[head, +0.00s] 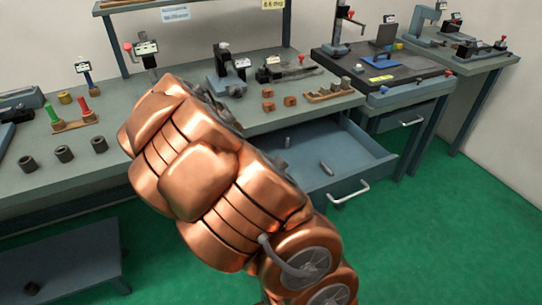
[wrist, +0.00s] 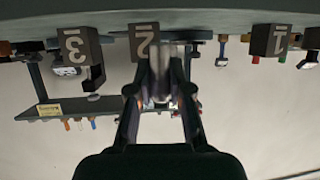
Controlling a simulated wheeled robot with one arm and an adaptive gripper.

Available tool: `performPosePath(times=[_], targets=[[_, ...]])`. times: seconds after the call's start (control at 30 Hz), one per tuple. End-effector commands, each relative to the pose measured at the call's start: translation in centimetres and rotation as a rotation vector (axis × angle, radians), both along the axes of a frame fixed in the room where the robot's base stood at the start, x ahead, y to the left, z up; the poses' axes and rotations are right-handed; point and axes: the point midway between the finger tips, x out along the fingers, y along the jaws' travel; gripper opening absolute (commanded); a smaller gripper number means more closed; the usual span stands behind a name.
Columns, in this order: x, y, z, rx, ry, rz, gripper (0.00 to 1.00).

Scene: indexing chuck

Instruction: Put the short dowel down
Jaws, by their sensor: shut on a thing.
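In the wrist view my gripper (wrist: 160,100) has its two fingers reaching up the picture. They are shut on a narrow grey piece (wrist: 160,70), the short dowel, which is only partly clear between them. Dark block 2 (wrist: 144,42) shows just behind the fingertips; whether the dowel touches it I cannot tell. In the head view my copper arm hides the gripper and the held dowel. Two other grey pegs lie in the open drawer, one near the middle (head: 327,168) and one close to my arm (head: 287,142).
Dark blocks 3 (wrist: 77,46) and 1 (wrist: 271,40) flank block 2. Three dark hollow blocks (head: 65,154) stand on the left bench. A wooden rack (head: 330,96) and small orange-brown blocks (head: 268,105) stand right of my arm. The drawer (head: 375,165) juts out below.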

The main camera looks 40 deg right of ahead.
Motion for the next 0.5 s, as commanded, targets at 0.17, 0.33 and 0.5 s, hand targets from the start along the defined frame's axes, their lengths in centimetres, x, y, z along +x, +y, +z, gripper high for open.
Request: performPosePath(times=[0.17,0.33,0.5], targets=[[-1.0,-4.7,-0.6,0.002,-0.007,0.009,0.0],[-2.6,-8.9,-0.8,0.001,-0.006,0.021,0.0],[-4.8,-13.1,-1.0,0.001,-0.007,0.03,0.0]])
